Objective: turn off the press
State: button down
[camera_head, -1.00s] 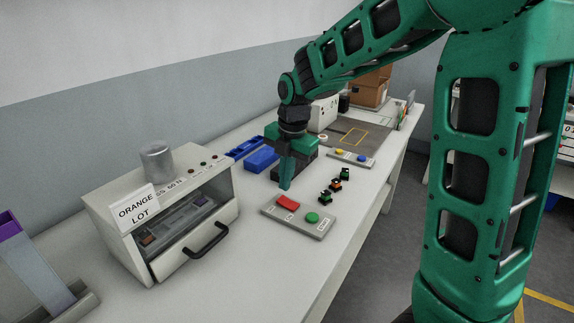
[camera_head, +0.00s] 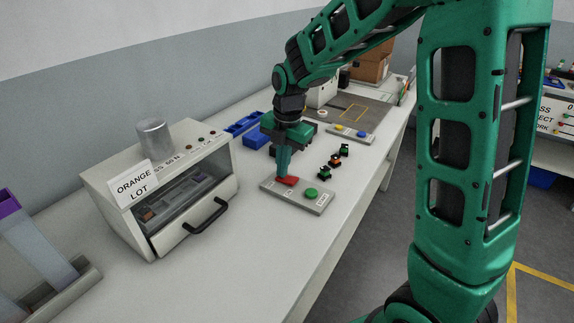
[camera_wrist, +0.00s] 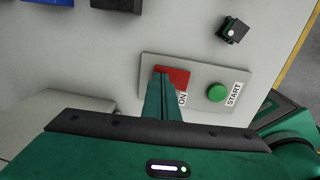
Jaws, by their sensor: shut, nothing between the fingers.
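The press (camera_head: 165,190) is a pale box on the bench at the left, with a metal cylinder on top, a black handle and an "ORANGE LOT" sign. A grey control plate (camera_head: 308,203) lies right of it. It carries a red rocker switch (camera_head: 290,181) and a round green button (camera_head: 310,193). In the wrist view the red switch (camera_wrist: 176,77) has the label "ON" beside it, and the green button (camera_wrist: 217,93) is labelled "START". My gripper (camera_head: 283,176) is shut and empty, pointing down with its tips at the red switch. Whether they touch it is unclear.
Several small dark connectors (camera_head: 334,160) lie behind the plate. Another plate with yellow and blue buttons (camera_head: 350,133) lies further back. Blue bins (camera_head: 258,137) stand near the wall. The bench in front of the control plate is clear.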

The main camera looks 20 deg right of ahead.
jog(key=shift+s+d, duration=0.1)
jog(key=shift+d, duration=0.05)
jog(key=shift+s+d+r, duration=0.2)
jog(key=shift+s+d, duration=0.15)
jog(key=shift+s, duration=0.2)
dwell(0.3)
jog(key=shift+w+r, duration=0.1)
jog(key=shift+r, duration=0.45)
notch_tip(320, 180, up, 13)
jog(key=w, duration=0.1)
jog(key=shift+w+a+f, duration=0.15)
jog(key=shift+a, duration=0.3)
